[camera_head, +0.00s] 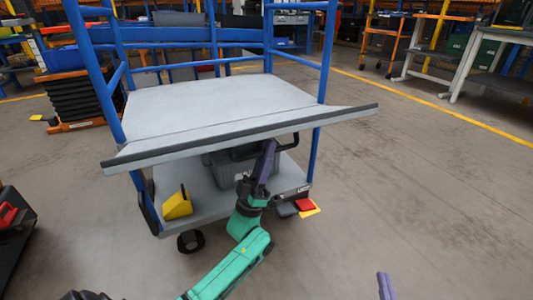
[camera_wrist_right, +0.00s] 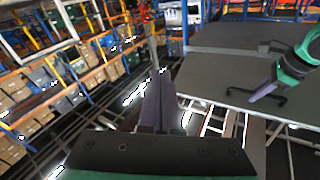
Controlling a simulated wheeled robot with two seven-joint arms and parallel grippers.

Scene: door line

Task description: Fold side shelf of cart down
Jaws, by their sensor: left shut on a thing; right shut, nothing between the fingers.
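The cart (camera_head: 200,103) has blue posts and a grey upper deck. Its side shelf (camera_head: 240,135), a long grey flap with a dark lower edge, runs along the near side at deck height and sticks out past the posts. A grey panel of the cart also shows in the right wrist view (camera_wrist_right: 225,75). My left gripper (camera_head: 268,150) is shut on a thin black handle (camera_head: 288,144) just under the shelf's edge. The grip itself is partly hidden. My right gripper (camera_head: 385,286) is shut and empty at the bottom right, apart from the cart; its fingers show in its wrist view (camera_wrist_right: 158,98).
The cart's lower deck (camera_head: 205,195) carries a grey crate (camera_head: 230,170) and a yellow block (camera_head: 177,205). A red item (camera_head: 305,204) is beside the lower deck's right corner. A black object (camera_head: 12,235) stands at the left edge. The floor right of the cart is clear.

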